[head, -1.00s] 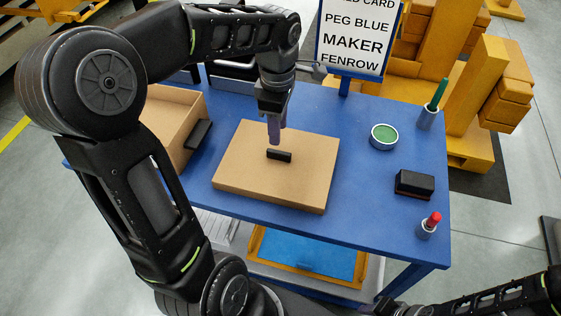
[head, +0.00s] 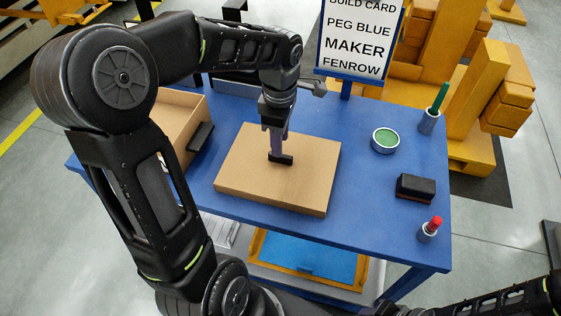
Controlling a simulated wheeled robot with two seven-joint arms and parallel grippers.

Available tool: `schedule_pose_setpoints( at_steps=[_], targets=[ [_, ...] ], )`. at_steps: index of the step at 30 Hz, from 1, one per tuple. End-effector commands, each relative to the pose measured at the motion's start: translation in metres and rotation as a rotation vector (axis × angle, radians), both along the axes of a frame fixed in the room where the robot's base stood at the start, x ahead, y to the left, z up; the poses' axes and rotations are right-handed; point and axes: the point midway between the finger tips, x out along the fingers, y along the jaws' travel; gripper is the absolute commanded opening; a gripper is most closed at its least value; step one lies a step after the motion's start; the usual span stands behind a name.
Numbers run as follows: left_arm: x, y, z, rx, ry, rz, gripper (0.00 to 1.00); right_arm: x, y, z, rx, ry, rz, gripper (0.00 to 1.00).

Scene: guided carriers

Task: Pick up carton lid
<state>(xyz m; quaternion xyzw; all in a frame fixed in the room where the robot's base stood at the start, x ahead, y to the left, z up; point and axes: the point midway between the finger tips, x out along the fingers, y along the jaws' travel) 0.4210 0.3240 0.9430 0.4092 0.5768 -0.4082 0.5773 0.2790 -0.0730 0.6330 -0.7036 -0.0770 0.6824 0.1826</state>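The carton lid (head: 312,186) is a flat tan board with a black bar handle (head: 287,160) at its middle. It lies on the blue table (head: 391,201). My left gripper (head: 278,156) points down at the handle, with its fingertips at the bar and partly overlapping it. Whether the fingers are closed on the bar or only around it cannot be made out. An open tan carton (head: 178,117) with a black side handle (head: 200,137) stands left of the lid. My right arm shows at the bottom right, but its fingers are not visible.
On the table's right side are a round tin with a green top (head: 385,140), a black block (head: 416,187), a green peg in a holder (head: 438,100) and a red one (head: 435,224). A sign (head: 358,40) stands at the back. A blue-bottomed tray (head: 310,256) lies below.

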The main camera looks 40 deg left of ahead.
Motion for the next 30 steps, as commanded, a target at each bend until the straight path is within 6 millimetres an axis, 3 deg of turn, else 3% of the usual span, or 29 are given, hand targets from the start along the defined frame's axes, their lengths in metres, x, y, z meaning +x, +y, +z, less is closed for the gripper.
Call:
schedule_pose_setpoints(
  at_steps=[11, 30],
  targets=[
    [0.001, -0.001, -0.046, -0.001, 0.003, 0.0, 0.38, -0.001, -0.001, 0.01, -0.002, 0.004, -0.001, 0.34],
    [0.001, -0.001, -0.047, 0.0, 0.001, 0.0, 0.36, -0.001, -0.001, 0.009, -0.002, 0.004, -0.001, 0.34]
  ],
)
